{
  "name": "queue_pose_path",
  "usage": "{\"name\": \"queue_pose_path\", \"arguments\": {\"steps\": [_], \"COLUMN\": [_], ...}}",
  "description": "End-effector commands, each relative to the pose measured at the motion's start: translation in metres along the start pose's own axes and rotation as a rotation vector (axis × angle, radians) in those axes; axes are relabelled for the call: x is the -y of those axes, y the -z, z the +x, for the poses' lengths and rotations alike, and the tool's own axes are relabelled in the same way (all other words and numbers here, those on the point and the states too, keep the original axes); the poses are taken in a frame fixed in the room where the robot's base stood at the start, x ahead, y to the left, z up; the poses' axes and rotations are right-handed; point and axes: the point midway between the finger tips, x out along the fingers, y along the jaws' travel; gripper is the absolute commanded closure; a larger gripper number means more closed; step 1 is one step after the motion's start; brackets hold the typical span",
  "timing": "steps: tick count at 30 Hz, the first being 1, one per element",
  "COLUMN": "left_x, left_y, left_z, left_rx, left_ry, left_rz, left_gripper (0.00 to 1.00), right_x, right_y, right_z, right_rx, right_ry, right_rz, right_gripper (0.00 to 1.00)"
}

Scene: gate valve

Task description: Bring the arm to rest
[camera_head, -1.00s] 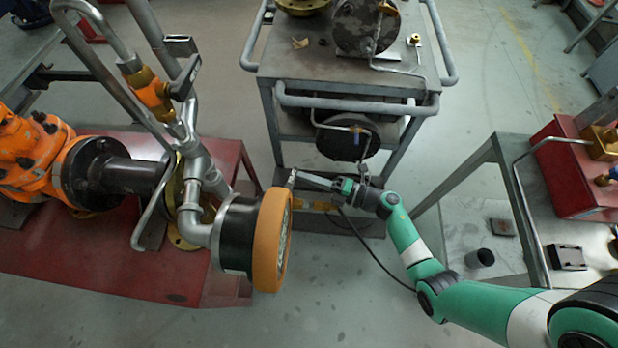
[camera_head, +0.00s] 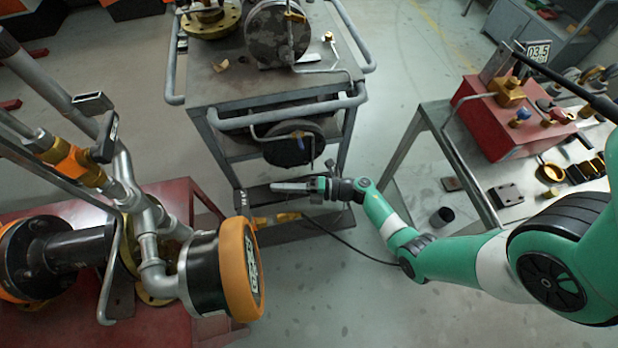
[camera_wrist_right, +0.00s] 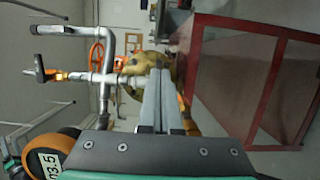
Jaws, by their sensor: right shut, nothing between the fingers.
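My right gripper (camera_head: 274,187) is shut and empty. In the head view it points left, in front of the grey cart and to the right of the orange-rimmed gauge (camera_head: 242,268), with a gap between them. In the right wrist view its closed fingers (camera_wrist_right: 158,100) reach up the middle of the picture. The gauge (camera_wrist_right: 47,160) shows at the lower left there. The gate valve pipework (camera_head: 150,235) with its orange fitting (camera_head: 72,162) stands over the red table at the left. My left gripper is not in view.
A grey cart (camera_head: 262,117) with metal parts stands behind the right gripper. The red table (camera_head: 192,200) is at the left. A bench (camera_head: 430,110) with a red box (camera_head: 520,113) and small parts is at the right. The floor at the bottom middle is clear.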

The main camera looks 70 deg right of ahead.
Motion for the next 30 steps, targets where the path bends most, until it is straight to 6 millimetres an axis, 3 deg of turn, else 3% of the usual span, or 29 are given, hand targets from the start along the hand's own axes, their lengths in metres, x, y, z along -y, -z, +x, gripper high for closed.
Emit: {"name": "queue_pose_path", "arguments": {"steps": [6,12,26,29,30], "left_x": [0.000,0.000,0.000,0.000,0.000], "left_y": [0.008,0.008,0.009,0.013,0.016], "left_z": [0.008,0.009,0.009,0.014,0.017], "left_rx": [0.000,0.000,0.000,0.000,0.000], "left_ry": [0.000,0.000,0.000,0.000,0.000], "left_rz": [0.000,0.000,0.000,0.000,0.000], "left_gripper": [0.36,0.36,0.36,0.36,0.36], "right_x": [-0.002,0.000,-0.001,-0.017,-0.030], "right_y": [-0.015,-0.021,-0.017,-0.005,0.001], "right_z": [-0.052,-0.073,-0.071,-0.049,-0.032], "right_rx": [0.006,0.001,-0.012,-0.089,-0.141], "right_ry": [0.000,0.000,0.000,-0.007,-0.015], "right_rz": [0.002,0.000,-0.001,-0.026,-0.054], "right_gripper": [1.00,1.00,1.00,1.00,1.00]}}
